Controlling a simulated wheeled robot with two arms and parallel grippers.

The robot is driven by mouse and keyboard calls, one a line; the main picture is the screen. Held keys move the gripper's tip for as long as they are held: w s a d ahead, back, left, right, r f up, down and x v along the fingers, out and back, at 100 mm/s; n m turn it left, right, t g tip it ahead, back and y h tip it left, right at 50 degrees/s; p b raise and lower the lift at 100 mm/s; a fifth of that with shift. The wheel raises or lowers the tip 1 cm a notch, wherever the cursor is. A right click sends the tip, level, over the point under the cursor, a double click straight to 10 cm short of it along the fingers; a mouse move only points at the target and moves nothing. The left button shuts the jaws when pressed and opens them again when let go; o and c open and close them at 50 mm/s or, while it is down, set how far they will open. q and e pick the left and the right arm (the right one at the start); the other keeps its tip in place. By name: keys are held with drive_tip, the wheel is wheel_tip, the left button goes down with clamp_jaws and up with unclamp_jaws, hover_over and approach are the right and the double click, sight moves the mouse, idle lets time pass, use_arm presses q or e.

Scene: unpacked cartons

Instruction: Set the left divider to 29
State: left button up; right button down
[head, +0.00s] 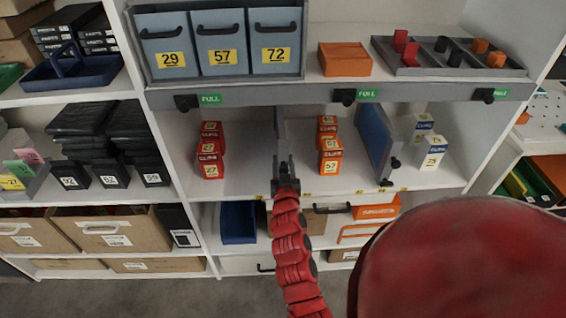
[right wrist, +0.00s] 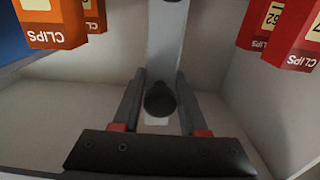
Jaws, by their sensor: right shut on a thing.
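The left divider (head: 280,132) is a thin grey upright panel on the middle shelf, between the red and orange clip boxes. It also shows in the right wrist view (right wrist: 166,45), with a dark round knob (right wrist: 160,99) at its front end. My right gripper (head: 284,178) is shut on the divider's knob end, with its fingers on either side. It hides the knob in the head view. Small yellow labels (head: 307,193) run along the shelf's front edge, too small to read. My left gripper is not in view.
Red clip boxes (head: 210,150) stand left of the divider, orange clip boxes (head: 329,146) to its right. A blue divider (head: 377,140) stands farther right, then white and blue boxes (head: 431,150). Shelf floor is bare on both sides of the left divider.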

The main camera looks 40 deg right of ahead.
drive_tip(key=shift+s+d+r, duration=0.1)
drive_tip(key=shift+s+d, duration=0.1)
drive_tip(key=shift+d, duration=0.15)
drive_tip(key=s+d+p, duration=0.2)
drive_tip(key=s+d, duration=0.1)
drive_tip(key=d, duration=0.3)
drive_tip(key=shift+s+p, duration=0.35)
drive_tip(key=shift+s, duration=0.05)
drive_tip(key=c, duration=0.8)
unclamp_jaws()
drive_tip(key=shift+d, duration=0.15)
drive_tip(key=shift+c, duration=0.2)
drive_tip(key=shift+o, duration=1.4)
drive_tip(key=shift+s+d, duration=0.15)
